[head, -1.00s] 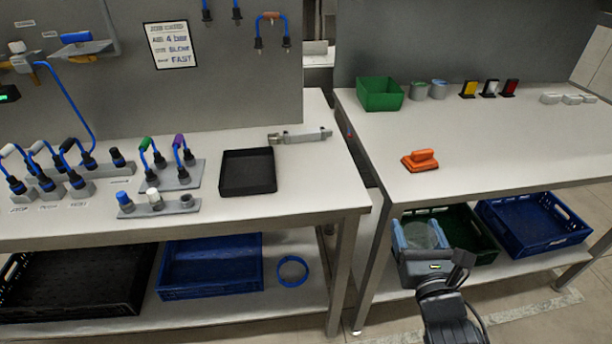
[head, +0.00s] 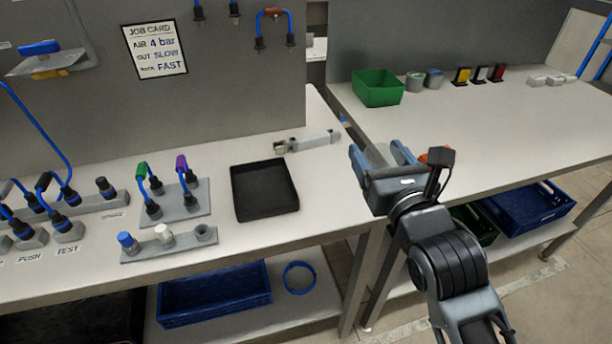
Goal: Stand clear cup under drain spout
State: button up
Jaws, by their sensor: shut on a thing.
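My gripper (head: 382,155) is raised near the inner corner of the right-hand bench, its blue fingers closed around the clear cup (head: 379,154). The cup is see-through and shows only faintly between the fingers; the gripper hides its lower part. A grey bar with a metal fitting at its left end (head: 308,142) lies on the left bench, left of my gripper and apart from it. I cannot tell whether this fitting is the drain spout. A shallow black tray (head: 240,205) sits in front of the bar.
Blue-hosed couplings stand on blocks on the left bench (head: 225,245). A green bin (head: 378,92), two grey cups and coloured cards stand along the back of the right bench. An orange object (head: 424,158) is partly hidden behind my gripper. Blue crates (head: 215,293) sit on the lower shelves.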

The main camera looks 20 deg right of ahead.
jog(key=w+a+f+b, duration=0.1)
jog(key=w+a+f, duration=0.1)
jog(key=w, duration=0.1)
jog(key=w+a+f+b, duration=0.1)
jog(key=w+a+f, duration=0.1)
jog(key=w, duration=0.1)
jog(key=w+a+f+b, duration=0.2)
jog(key=w+a+f, duration=0.1)
jog(key=shift+w, duration=0.25)
jog(key=shift+f+b, duration=0.75)
jog(key=shift+f, duration=1.2)
jog(key=shift+f, duration=0.2)
jog(key=o, duration=1)
